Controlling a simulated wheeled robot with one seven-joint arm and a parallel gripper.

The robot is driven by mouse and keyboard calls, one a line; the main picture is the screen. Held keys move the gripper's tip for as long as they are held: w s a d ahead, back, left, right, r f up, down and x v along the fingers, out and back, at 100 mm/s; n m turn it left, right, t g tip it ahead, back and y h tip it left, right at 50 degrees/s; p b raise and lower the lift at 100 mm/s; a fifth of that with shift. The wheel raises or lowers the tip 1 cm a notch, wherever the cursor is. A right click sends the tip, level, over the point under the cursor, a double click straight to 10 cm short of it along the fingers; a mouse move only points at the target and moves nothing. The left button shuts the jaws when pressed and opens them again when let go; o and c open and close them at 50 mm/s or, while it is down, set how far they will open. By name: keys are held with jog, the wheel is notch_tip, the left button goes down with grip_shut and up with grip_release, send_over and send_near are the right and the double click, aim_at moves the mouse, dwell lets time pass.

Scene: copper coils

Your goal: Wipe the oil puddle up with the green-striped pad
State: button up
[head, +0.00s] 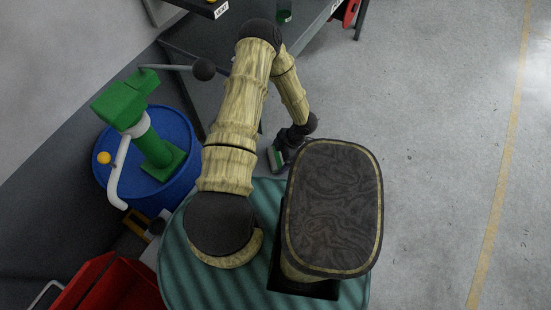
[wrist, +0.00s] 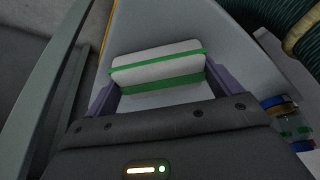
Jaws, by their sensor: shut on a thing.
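My gripper (wrist: 158,88) is shut on the green-striped pad (wrist: 155,60), a white block with green bands, held between its two purple fingers in the wrist view. In the head view my gripper (head: 288,148) is beyond the front of my base, and a small green and white part of the pad (head: 275,158) shows beside it. I cannot tell whether the pad touches anything beneath it. The oil puddle is not visible in either view.
A blue drum (head: 181,137) with a green hand pump (head: 150,133) stands at the left. A red bin (head: 105,285) is at lower left. A dark table (head: 215,35) stands at the top. The grey floor (head: 440,130) at the right is clear. Small jars (wrist: 285,112) show at right in the wrist view.

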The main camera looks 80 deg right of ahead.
jog(key=shift+s+d, duration=0.15)
jog(key=shift+d, duration=0.55)
jog(key=r+p, duration=0.2)
jog(key=r, duration=0.1)
jog(key=shift+w+p, duration=0.35)
jog(key=shift+w, duration=0.05)
jog(key=p+v, duration=0.2)
jog(key=v, duration=0.1)
jog(key=shift+a, duration=0.25)
jog(key=shift+r, duration=0.15)
jog(key=shift+w, duration=0.1)
